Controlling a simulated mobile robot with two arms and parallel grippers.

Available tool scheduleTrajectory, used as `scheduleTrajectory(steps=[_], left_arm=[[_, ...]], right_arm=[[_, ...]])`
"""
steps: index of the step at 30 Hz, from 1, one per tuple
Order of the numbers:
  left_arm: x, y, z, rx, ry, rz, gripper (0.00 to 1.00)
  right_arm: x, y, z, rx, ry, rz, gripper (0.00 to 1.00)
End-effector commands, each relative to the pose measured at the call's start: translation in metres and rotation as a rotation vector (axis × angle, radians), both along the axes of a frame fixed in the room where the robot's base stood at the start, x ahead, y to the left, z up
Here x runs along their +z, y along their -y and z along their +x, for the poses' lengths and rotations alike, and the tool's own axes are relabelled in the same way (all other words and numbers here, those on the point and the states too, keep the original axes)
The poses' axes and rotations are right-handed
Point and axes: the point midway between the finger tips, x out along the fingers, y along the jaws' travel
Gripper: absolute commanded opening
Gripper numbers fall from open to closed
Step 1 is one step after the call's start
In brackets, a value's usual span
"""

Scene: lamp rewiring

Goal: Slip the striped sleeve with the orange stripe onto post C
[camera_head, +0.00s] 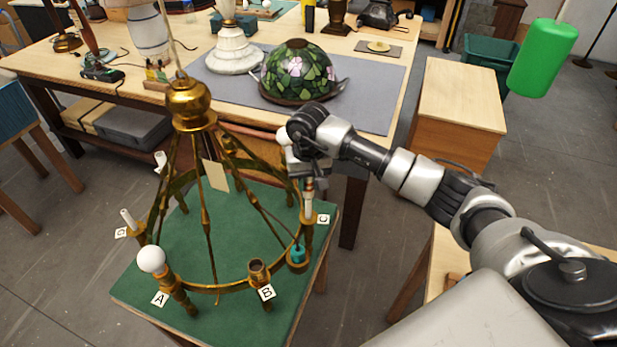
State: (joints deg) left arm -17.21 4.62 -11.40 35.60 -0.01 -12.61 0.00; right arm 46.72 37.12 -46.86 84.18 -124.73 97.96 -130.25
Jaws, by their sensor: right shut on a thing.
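My right gripper (308,180) points down at the right side of the brass chandelier frame (196,120). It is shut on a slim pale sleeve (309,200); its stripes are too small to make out. The sleeve stands about upright over the brass cup beside the small label at the right of the ring (323,218), which seems to read C. I cannot tell whether the sleeve is around the post or just above it. The gripper hides its upper part. My left gripper is not in view.
Post A carries a white bulb (151,259); post B (258,270) is a bare brass cup. A teal piece (298,254) sits at the ring's lower right. The green-topped table (225,318) is under the chandelier. A stained-glass shade (298,70) rests on the bench behind.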

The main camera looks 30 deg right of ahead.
Motion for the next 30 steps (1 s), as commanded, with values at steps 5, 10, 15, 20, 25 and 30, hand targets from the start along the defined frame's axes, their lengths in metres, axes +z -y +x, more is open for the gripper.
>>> scheduleTrajectory(steps=[5, 10, 15, 20, 25, 30], left_arm=[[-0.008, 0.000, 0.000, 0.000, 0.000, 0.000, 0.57], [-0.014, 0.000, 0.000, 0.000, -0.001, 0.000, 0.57], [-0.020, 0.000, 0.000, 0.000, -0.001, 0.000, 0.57], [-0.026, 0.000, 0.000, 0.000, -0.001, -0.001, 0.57], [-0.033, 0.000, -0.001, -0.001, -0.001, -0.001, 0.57], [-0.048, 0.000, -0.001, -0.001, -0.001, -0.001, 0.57]], right_arm=[[-0.016, 0.000, -0.001, -0.001, -0.002, 0.001, 0.06], [-0.030, 0.000, 0.000, -0.001, -0.002, 0.002, 0.06], [-0.043, -0.001, -0.001, 0.000, -0.001, 0.000, 0.06], [-0.056, 0.000, -0.001, -0.001, -0.002, 0.001, 0.06], [-0.070, 0.000, -0.001, 0.000, -0.002, 0.001, 0.06], [-0.082, 0.000, 0.000, -0.001, 0.001, -0.001, 0.06]])
